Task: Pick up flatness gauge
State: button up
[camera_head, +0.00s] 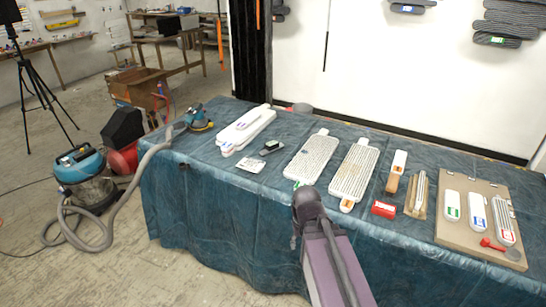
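I cannot tell for certain which item is the flatness gauge. A small dark device (269,147) with a light face lies on the blue-draped table, left of the long perforated plates, and may be it. A white card (250,165) lies just in front of it. My arm rises from the bottom edge to a dark rounded joint in front of the table's front edge. My gripper cannot be made out; it seems hidden behind or below that joint. Nothing of mine touches the small device.
The blue-draped table (215,205) holds stacked white boards (245,127), two perforated plates (313,158), a red block (383,209) and a tan board (470,240) with several sanding blocks. A blue sander (197,117) sits at the left end, its hose running to a vacuum (84,178).

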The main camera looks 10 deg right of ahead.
aim_at(273, 145)
jog(key=k, duration=0.7)
jog(key=u, duration=0.45)
jog(key=i, duration=0.55)
jog(key=u, duration=0.5)
jog(key=i, duration=1.45)
jog(key=z, duration=0.75)
jog(key=i, duration=0.4)
jog(key=z, duration=0.3)
